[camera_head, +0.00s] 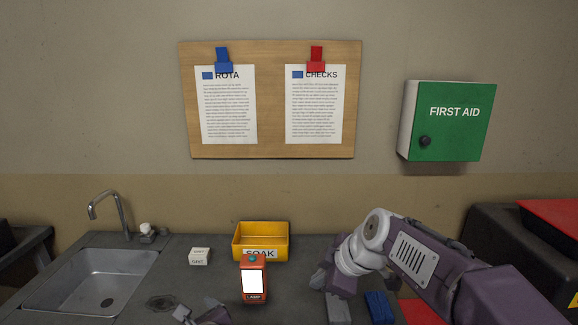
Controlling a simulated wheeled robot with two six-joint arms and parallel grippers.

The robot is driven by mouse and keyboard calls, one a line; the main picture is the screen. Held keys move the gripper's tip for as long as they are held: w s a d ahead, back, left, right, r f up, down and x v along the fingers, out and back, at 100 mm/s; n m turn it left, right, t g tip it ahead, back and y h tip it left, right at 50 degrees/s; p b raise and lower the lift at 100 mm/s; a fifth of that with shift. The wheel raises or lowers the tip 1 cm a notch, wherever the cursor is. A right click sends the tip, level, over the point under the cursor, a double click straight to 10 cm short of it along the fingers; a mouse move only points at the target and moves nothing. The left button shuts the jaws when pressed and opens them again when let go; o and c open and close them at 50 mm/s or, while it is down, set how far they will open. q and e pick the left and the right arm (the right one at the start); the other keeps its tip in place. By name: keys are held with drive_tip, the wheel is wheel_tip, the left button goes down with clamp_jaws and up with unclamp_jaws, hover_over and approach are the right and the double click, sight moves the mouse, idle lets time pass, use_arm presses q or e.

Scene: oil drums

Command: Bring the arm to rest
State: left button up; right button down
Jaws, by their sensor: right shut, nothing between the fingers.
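My right arm comes in from the right, and its gripper (338,297) points down over the grey worktop (215,275). The right gripper is shut with nothing in it, just right of an orange lamp (254,281) and apart from it. Part of my left arm or gripper (203,316) shows at the bottom edge. Most of it is cut off, so its fingers cannot be made out.
A yellow SOAK bin (261,241) stands behind the lamp. A small white block (199,256) and a sink (95,280) are to the left. A blue item (379,307) lies beside the right gripper. A FIRST AID box (447,122) and a notice board (270,100) hang on the wall.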

use_arm(q)
drive_tip(key=s+a+f+n+g+p, duration=0.35)
drive_tip(key=s+a+n+g, duration=0.4)
drive_tip(key=s+n, duration=0.25)
drive_tip(key=s+d+f+n+g+h, duration=0.1)
drive_tip(key=s+f+n+g+h, duration=0.15)
drive_tip(key=s+f+n, duration=0.2)
drive_tip(key=w+d+f+n+t+h, duration=0.1)
drive_tip(key=d+n+h, duration=0.4)
drive_tip(key=d+n, duration=0.5)
drive_tip(key=w+f+n, duration=0.1)
drive_tip(key=n, duration=0.2)
drive_tip(key=shift+w+t+h, duration=0.25)
drive_tip(key=shift+t+h, duration=0.05)
drive_tip(key=shift+h, duration=0.05)
use_arm(e)
drive_tip(key=s+d+f+m+g+h, duration=0.2)
drive_tip(key=s+d+f+m, duration=0.3)
drive_tip(key=s+f+m, duration=0.2)
drive_tip(key=s+d+f+m+g+h, duration=0.2)
drive_tip(key=s+d+f+m, duration=0.3)
drive_tip(key=s+f+m, duration=0.3)
drive_tip(key=shift+s+d+f+m, duration=0.3)
drive_tip(key=shift+s+d+f, duration=0.1)
drive_tip(key=shift+s+f, duration=0.5)
